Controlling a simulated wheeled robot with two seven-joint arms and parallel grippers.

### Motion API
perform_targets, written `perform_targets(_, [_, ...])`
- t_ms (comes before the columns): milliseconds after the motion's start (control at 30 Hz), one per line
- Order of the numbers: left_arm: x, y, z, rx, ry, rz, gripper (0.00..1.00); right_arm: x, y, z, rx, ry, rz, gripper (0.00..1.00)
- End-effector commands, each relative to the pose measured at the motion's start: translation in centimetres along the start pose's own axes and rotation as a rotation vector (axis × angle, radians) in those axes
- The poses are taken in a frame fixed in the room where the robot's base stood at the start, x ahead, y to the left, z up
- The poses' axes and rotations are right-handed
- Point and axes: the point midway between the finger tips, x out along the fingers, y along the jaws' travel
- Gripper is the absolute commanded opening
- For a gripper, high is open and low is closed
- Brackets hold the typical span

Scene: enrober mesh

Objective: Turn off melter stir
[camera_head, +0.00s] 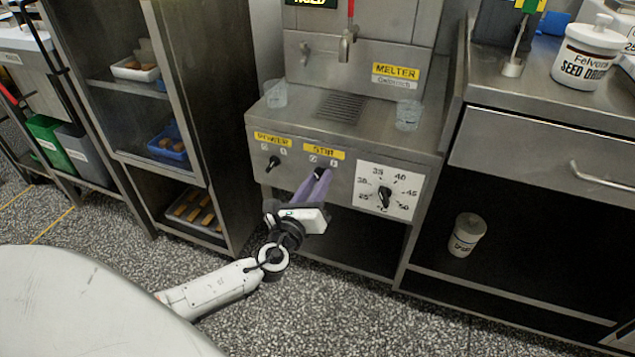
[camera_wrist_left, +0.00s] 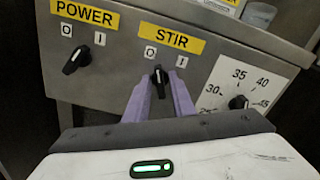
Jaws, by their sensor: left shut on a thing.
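The melter (camera_head: 345,120) is a steel cabinet with a tap above and a yellow MELTER label. On its front panel, the black stir knob (camera_wrist_left: 159,80) sits under the yellow STIR label (camera_wrist_left: 172,38) and its O and I marks. The knob's white line points roughly upward in the left wrist view; its exact setting is hard to tell. My left gripper (camera_head: 319,176) has its purple fingers on either side of the stir knob and is shut on it. The fingers partly hide the knob in the head view. My right gripper is not in view.
The power knob (camera_wrist_left: 76,60) is left of the stir knob, tilted toward I. The temperature dial (camera_head: 384,198) is close on the right. Clear cups (camera_head: 408,115) stand on the melter top. A tray rack (camera_head: 205,130) stands left, a steel counter (camera_head: 540,150) right.

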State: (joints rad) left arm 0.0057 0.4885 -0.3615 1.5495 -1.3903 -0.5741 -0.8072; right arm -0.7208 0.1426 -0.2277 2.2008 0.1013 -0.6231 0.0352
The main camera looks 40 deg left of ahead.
Motion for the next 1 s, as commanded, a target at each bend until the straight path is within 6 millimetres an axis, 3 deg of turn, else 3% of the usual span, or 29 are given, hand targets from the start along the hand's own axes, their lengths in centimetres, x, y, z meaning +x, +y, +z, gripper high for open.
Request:
perform_targets(100, [-0.1, 0.2, -0.4, -0.093, -0.001, 0.0, 0.0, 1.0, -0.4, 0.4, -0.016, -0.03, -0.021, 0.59])
perform_targets(367, [-0.1, 0.0, -0.1, -0.112, 0.001, 0.0, 0.0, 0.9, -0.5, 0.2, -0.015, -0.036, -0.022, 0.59])
perform_targets(400, [-0.1, 0.0, -0.1, -0.112, 0.001, 0.0, 0.28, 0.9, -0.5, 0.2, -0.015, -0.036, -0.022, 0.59])
perform_targets(767, [-0.4, 0.0, -0.1, -0.111, 0.001, 0.0, 0.28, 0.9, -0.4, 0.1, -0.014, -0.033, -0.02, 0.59])
perform_targets(1000, [-4.4, 0.1, -0.1, -0.112, 0.004, 0.001, 0.28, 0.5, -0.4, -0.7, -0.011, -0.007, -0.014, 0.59])
